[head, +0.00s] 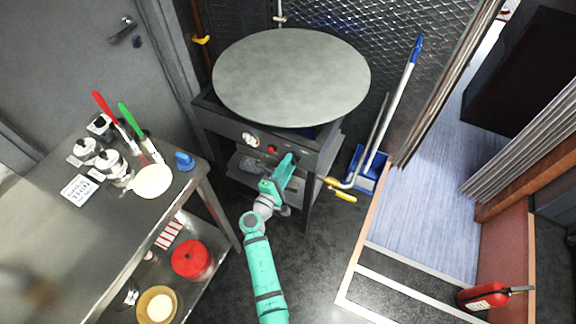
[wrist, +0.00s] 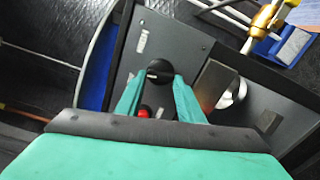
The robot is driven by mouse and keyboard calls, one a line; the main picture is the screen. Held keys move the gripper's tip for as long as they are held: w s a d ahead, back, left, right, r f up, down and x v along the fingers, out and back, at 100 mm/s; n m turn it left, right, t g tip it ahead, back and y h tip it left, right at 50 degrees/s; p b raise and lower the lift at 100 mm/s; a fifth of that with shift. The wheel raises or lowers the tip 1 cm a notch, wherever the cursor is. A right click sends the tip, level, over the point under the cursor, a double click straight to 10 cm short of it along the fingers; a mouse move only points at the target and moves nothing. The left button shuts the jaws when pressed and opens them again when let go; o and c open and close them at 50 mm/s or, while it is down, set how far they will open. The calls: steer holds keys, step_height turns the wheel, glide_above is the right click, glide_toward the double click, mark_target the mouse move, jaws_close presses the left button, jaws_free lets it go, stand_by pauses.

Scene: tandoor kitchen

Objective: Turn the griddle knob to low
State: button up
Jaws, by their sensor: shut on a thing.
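The griddle is a large round grey plate (head: 292,77) on a dark stand, with a control panel (head: 228,127) on its front. The black griddle knob (wrist: 158,69) shows in the wrist view, between the tips of my two green fingers. My gripper (wrist: 159,80) is shut on the knob. In the head view my gripper (head: 290,162) reaches the right part of the panel and hides the knob there. A red button (head: 272,149) and a white dial (head: 250,138) sit left of it. I cannot read the knob's setting.
A steel table (head: 70,235) with jars, red and green handled tools and a blue item (head: 184,161) stands at left. A blue dustpan (head: 369,170) and long handles lean right of the griddle. A fire extinguisher (head: 485,296) is at lower right. Floor before the griddle is clear.

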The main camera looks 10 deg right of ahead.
steer(key=shift+f+n, duration=0.15)
steer(key=shift+n, duration=2.05)
steer(key=o, duration=1.1)
steer(key=shift+c, duration=0.2)
steer(key=shift+s, duration=0.1)
steer(key=v, duration=1)
steer(key=shift+s+a, duration=0.2)
steer(key=shift+s, duration=0.1)
